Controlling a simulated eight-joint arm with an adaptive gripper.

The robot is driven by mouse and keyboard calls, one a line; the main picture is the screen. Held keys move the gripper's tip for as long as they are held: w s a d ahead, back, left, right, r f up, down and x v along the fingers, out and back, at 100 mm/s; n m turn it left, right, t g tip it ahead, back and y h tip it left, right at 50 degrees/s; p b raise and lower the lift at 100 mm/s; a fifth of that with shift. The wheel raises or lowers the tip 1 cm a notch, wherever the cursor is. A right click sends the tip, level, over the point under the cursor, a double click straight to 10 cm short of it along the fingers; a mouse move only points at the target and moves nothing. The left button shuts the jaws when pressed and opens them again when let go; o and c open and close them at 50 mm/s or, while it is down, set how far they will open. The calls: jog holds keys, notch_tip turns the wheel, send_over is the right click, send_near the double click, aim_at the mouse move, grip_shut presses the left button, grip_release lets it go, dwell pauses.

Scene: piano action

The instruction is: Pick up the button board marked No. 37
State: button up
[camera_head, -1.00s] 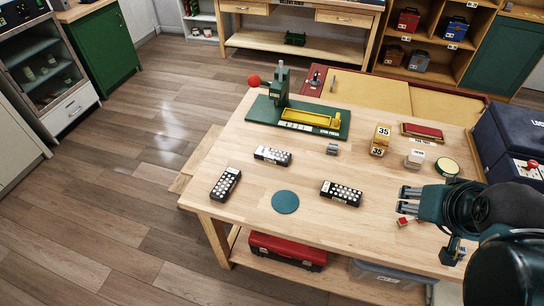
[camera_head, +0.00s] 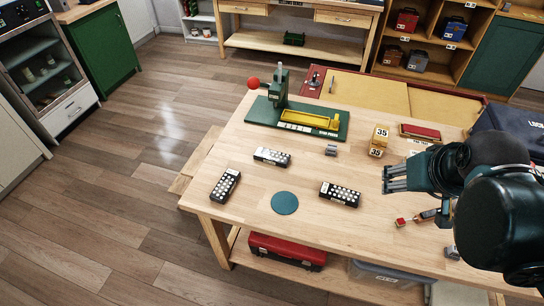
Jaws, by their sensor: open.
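Three black boards with rows of white buttons lie on the wooden workbench. The left button board (camera_head: 225,186) lies slanted near the bench's left edge. The upper button board (camera_head: 272,157) lies behind it to the right. The right button board (camera_head: 340,194) lies right of a round teal mat. No number can be read on any of them at this size. My gripper (camera_head: 388,180) is open and empty, with its fingers pointing left, to the right of the right button board and apart from it.
The round teal mat (camera_head: 285,203) lies between boards. A green press (camera_head: 297,115) with a yellow tray stands at the back. Yellow blocks marked 35 (camera_head: 380,139) and a small grey block (camera_head: 331,150) stand nearby. A small red-ended item (camera_head: 401,222) lies below my gripper. The bench's front left is clear.

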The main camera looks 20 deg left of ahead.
jog(key=w+a+r+n+g+p, duration=0.15)
jog(key=w+a+n, duration=0.25)
jog(key=w+a, duration=0.5)
jog(key=n+g+p, duration=0.5)
jog(key=n+p, duration=0.1)
jog(key=n, duration=0.5)
send_over(272, 155)
jog(key=shift+t, duration=0.25)
jog(key=f, duration=1.7)
jog(key=shift+w+d+f, duration=0.15)
jog(key=shift+d+f, duration=0.05)
jog(key=shift+f, duration=0.1)
jog(key=shift+a+f, duration=0.35)
jog(key=shift+f, duration=0.05)
jog(key=shift+f, duration=0.1)
jog(key=shift+f, duration=1.2)
jog(key=shift+f, duration=0.1)
